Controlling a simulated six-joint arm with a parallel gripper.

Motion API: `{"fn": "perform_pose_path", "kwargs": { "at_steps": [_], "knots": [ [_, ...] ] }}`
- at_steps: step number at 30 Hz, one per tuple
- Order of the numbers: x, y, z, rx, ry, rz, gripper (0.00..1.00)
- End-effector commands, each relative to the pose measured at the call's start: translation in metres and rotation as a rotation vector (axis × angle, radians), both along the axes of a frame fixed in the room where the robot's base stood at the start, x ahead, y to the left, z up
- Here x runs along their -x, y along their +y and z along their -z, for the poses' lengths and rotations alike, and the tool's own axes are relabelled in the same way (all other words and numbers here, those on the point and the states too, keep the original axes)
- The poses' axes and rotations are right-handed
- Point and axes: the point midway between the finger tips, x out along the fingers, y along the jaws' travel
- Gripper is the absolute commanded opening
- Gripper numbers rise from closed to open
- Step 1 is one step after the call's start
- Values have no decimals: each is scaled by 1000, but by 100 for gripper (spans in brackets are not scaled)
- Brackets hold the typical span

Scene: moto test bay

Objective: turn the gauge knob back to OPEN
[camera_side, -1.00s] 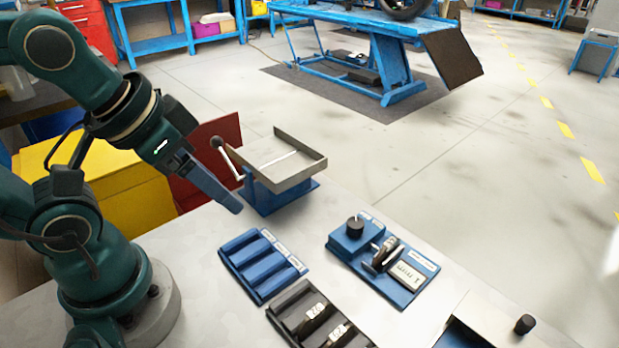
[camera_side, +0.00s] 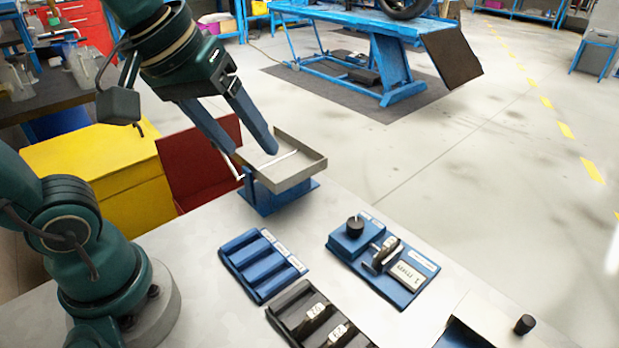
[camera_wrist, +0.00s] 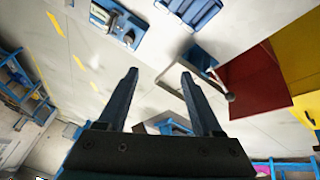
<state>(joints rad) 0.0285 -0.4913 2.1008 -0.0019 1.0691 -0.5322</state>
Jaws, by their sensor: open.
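The gauge (camera_side: 408,292) is a blue fixture on the bench with a raised block at its left, a metal part in the middle and a "1 mm" plate. A round black knob (camera_side: 355,224) stands on the raised block. Its OPEN marking is too small to read. The gauge is also at the upper left of the wrist view (camera_wrist: 103,14). My gripper (camera_side: 252,150) is open and empty. It is in the air at the upper left, well apart from the gauge. Both fingers also show spread in the wrist view (camera_wrist: 160,74).
A blue slotted tray (camera_side: 240,242) and a black tray (camera_side: 280,322) holding labelled pieces lie left of the gauge. A grey metal pan (camera_side: 318,168) on a blue stand with a lever is close to my fingers. Another black knob (camera_side: 525,324) is at lower right.

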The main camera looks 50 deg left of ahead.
Motion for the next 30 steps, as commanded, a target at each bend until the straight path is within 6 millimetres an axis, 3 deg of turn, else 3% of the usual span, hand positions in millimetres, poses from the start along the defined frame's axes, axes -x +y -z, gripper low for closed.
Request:
{"fn": "perform_pose_path", "kwargs": {
  "at_steps": [8, 14, 18, 24, 30],
  "knots": [
    [-65, -18, -7, 122, 127, -239, 67],
    [-108, -37, 15, 159, 229, -370, 67],
    [-131, -52, 45, 158, 303, -427, 67],
    [-147, -68, 90, 125, 390, -426, 67],
    [-143, -74, 118, 94, 450, -414, 67]
  ]
}}
